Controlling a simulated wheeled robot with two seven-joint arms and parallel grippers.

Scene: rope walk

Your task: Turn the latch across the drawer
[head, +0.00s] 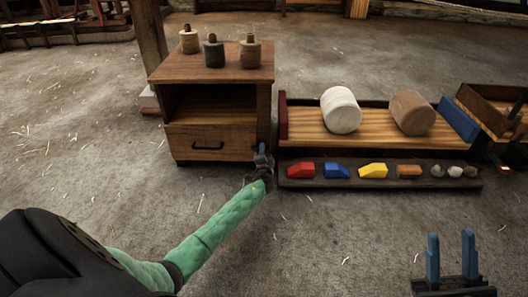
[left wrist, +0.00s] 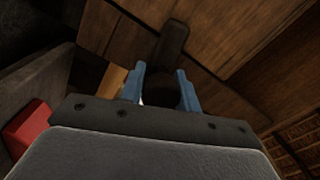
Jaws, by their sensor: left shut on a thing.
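The small wooden cabinet (head: 264,95) stands left of centre in the head view. Its drawer (head: 190,137), with a dark handle (head: 208,146), looks closed. My left gripper (head: 262,150) is at the lower right front corner of the cabinet, beside the drawer. In the left wrist view its blue fingers (left wrist: 161,88) are shut on the dark latch (left wrist: 173,45), a bar that sticks out beyond the fingertips against wood panels. My right gripper (head: 450,258) is open and empty at lower right.
To the right, a wooden tray (head: 375,142) holds a white roll (head: 341,110) and a brown roll (head: 411,112). A dark low tray (head: 300,183) before it holds coloured blocks. The floor in front is clear.

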